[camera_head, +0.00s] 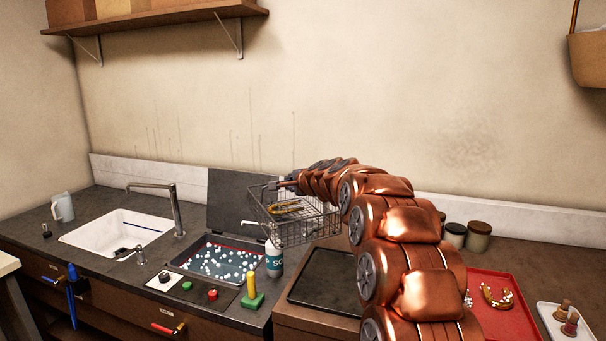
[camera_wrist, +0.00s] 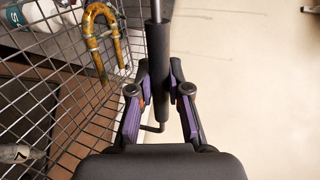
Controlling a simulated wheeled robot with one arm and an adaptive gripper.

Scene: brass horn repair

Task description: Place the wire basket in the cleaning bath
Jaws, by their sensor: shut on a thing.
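The wire basket (camera_head: 305,222) is held in the air right of the cleaning bath, above the counter. Yellow-brown brass pieces lie in it; a curved brass tube (camera_wrist: 103,38) shows inside the mesh (camera_wrist: 45,100) in the wrist view. My gripper (camera_wrist: 160,95) is shut on the basket's dark handle grip (camera_wrist: 158,60). In the head view my arm hides most of the gripper. The cleaning bath (camera_head: 217,262) is a sunken tank with bluish liquid and white foam dots. Its dark lid (camera_head: 236,205) stands open behind it.
A white soap bottle (camera_head: 274,258) stands at the bath's right edge, below the basket. A yellow-and-green brush (camera_head: 252,292) and a control panel with red and green knobs (camera_head: 195,290) are in front. A dark tray (camera_head: 328,280), red tray (camera_head: 497,318) and jars (camera_head: 478,236) are to the right; a sink (camera_head: 115,232) is left.

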